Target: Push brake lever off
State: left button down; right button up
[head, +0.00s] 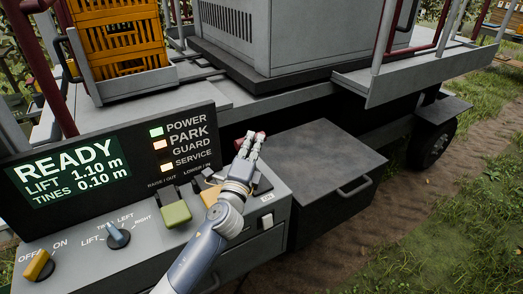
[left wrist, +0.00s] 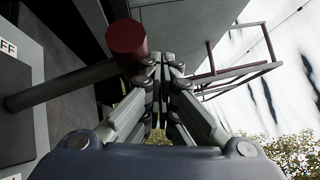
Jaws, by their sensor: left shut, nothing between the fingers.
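The brake lever (left wrist: 70,84) shows in the left wrist view as a grey rod with a dark red knob (left wrist: 127,39) at its end. In the head view only a bit of the red knob (head: 261,135) shows, behind my fingertips; the rod is hidden. My left gripper (head: 250,145) is shut and empty, reaching over the right end of the control panel. In the left wrist view its fingertips (left wrist: 162,60) are just right of the knob; I cannot tell if they touch it. My right gripper is not in view.
The control panel (head: 130,262) carries a green lever (head: 175,212), a blue knob (head: 118,236) and a yellow knob (head: 38,265). The display (head: 75,172) reads READY, with indicator lights beside it. A grey box (head: 318,160) stands right of the panel. Orange crates (head: 115,40) stand at the back left.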

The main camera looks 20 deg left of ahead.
pick_arm(q)
jog(key=shift+w+a+f, duration=0.1)
jog(key=shift+w+a, duration=1.25)
jog(key=shift+a, duration=0.3)
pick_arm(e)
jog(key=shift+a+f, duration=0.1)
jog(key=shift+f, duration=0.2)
